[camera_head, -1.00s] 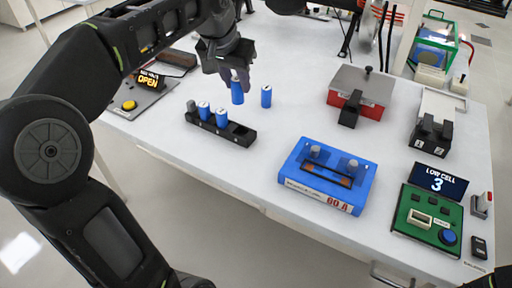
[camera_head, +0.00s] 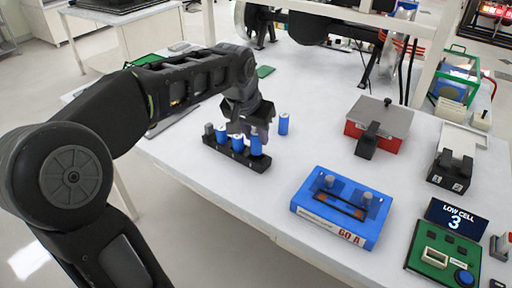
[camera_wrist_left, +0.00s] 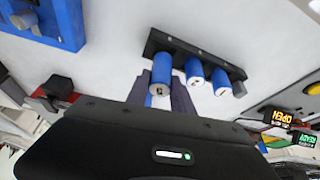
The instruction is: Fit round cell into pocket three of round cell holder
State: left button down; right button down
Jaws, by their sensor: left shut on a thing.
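My left gripper (camera_head: 248,128) is shut on a blue round cell (camera_head: 256,145) at the right end of the black round cell holder (camera_head: 228,153). Two other blue cells (camera_head: 221,134) (camera_head: 237,143) stand upright in the holder to its left. In the left wrist view, the held cell (camera_wrist_left: 160,77) is between the fingers, over the end of the holder (camera_wrist_left: 180,47), beside the two standing cells (camera_wrist_left: 194,72) (camera_wrist_left: 221,82). I cannot tell whether its base is fully down in the pocket. Another blue cell (camera_head: 283,124) stands alone on the table behind. My right gripper is out of view.
A blue case (camera_head: 342,208) stands to the right of the holder, near the table's front edge. A red and grey box (camera_head: 380,125) and a green panel with a "LOW CELL 3" display (camera_head: 454,220) are farther right. White table is clear between the holder and these.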

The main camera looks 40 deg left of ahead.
aim_at(256, 144)
pick_arm(q)
jog(key=shift+f, duration=1.85)
jog(key=shift+f, duration=0.1)
jog(key=c, duration=1.1)
grip_release()
jog(key=shift+b, duration=0.3)
jog(key=shift+r, duration=0.3)
jog(key=p+v, duration=0.1)
jog(key=v, duration=1)
jog(key=shift+s+r, duration=0.25)
